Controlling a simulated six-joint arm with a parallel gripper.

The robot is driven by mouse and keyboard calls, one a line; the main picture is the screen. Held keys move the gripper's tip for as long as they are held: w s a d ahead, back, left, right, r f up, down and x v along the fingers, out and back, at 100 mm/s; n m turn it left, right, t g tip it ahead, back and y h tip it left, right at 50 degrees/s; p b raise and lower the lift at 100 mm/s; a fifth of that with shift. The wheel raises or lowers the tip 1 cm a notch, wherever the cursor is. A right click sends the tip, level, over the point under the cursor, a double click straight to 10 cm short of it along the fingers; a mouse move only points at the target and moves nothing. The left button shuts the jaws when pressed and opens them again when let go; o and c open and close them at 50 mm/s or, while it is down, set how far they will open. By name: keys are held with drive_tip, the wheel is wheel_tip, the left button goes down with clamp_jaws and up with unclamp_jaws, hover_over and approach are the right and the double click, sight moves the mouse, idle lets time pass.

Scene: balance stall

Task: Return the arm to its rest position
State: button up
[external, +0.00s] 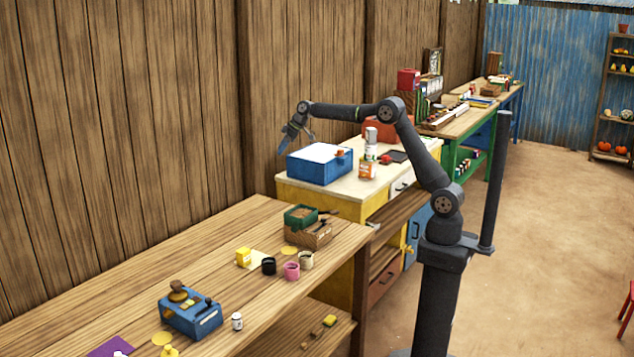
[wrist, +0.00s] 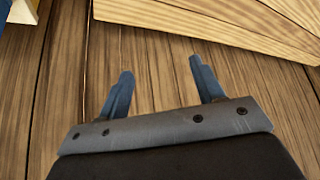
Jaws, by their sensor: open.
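My gripper (external: 294,136) is at the end of my raised arm, which reaches left across the stall toward the wooden wall. In the external view it hangs above and to the left of a blue box with a white top (external: 320,163) on the cream counter. In the wrist view my gripper (wrist: 160,82) shows its two blue fingers wide apart with nothing between them. Behind the fingers are wooden planks.
A wooden table (external: 150,262) at the front left holds a blue scale-like box (external: 190,316), small cups and a green box (external: 300,216). On the cream counter (external: 345,187) stand cans and a red box. The sandy floor (external: 560,220) at right is open.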

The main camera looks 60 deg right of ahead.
drive_tip(key=a, duration=0.3)
drive_tip(key=shift+w+a+f+n, duration=0.1)
drive_tip(key=shift+a+f+n, duration=0.05)
drive_tip(key=shift+f+n, duration=0.25)
